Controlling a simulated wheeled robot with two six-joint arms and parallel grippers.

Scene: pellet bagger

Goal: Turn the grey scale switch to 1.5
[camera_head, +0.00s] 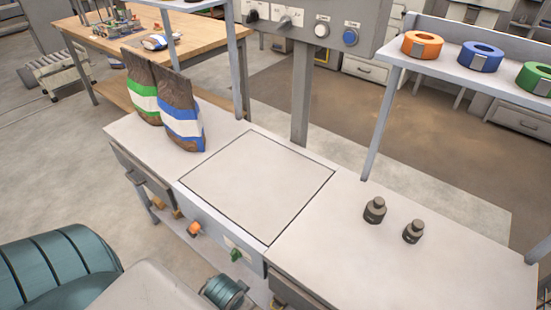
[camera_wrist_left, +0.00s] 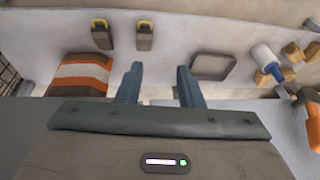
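A grey control panel (camera_head: 315,25) stands on a post behind the bench at the top of the head view. An orange control (camera_head: 193,229) and a green control (camera_head: 236,254) are on the bench front below a square scale plate (camera_head: 258,185). My left gripper (camera_wrist_left: 161,84) shows only in the wrist view, its two fingers apart with nothing between them. My right gripper is in neither view.
Two striped bags, green (camera_head: 143,98) and blue (camera_head: 181,122), stand at the bench's back left. Two dark weights (camera_head: 375,210) stand on the right. A shelf at upper right holds tape rolls (camera_head: 480,57). An orange-striped bag (camera_wrist_left: 82,72) lies left of my left fingers.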

